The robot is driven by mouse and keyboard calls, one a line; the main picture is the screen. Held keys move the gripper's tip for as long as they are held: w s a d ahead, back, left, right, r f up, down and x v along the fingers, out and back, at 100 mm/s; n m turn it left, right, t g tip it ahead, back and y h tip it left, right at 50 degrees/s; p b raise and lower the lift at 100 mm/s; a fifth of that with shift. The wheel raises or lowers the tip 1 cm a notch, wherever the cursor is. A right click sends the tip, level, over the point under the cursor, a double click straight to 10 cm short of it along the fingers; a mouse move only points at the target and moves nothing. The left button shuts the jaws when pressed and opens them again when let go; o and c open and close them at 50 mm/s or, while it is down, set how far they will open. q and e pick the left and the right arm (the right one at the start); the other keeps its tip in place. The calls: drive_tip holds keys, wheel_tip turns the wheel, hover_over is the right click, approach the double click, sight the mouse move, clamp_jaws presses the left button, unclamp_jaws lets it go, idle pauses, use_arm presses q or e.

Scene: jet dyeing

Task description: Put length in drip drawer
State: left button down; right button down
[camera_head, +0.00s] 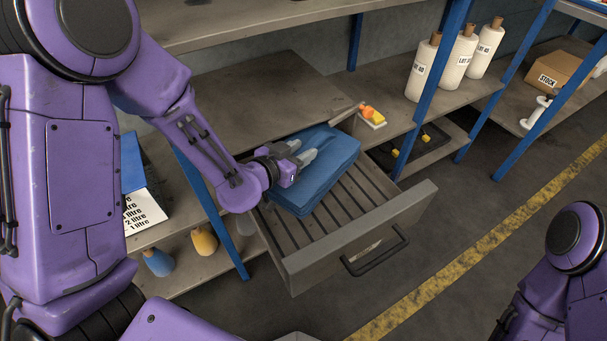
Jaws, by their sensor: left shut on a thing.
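A blue folded length of cloth (332,168) lies in or just over the back part of the open drip drawer (352,243). The drawer has a slatted floor, grey walls and a dark bar handle on its front. My left gripper (306,160) reaches in from the left, with its pale fingers shut on the length at its upper left part. I cannot tell whether the length rests fully on the slats. My right gripper is out of view; only part of my right arm shows at the lower right.
An orange and yellow item (373,115) sits on the shelf behind the drawer. White labelled rolls (456,58) and a cardboard STOCK box (556,72) stand on shelves to the right. Blue posts (431,75) rise beside the drawer. The front slats and the floor ahead are clear.

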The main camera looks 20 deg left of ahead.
use_arm(q)
drive_tip(key=f+b, duration=0.2)
drive_tip(key=w+f+b, duration=0.1)
drive_tip(key=shift+w+d+f+b, duration=0.15)
drive_tip(key=shift+d+f+b, duration=0.05)
drive_tip(key=shift+f+b, duration=0.2)
wheel_tip(320, 180, down, 4)
drive_tip(key=b, duration=0.3)
drive_tip(key=shift+r, duration=0.4)
drive_tip(key=shift+f, duration=0.15)
drive_tip(key=c, duration=0.7)
unclamp_jaws()
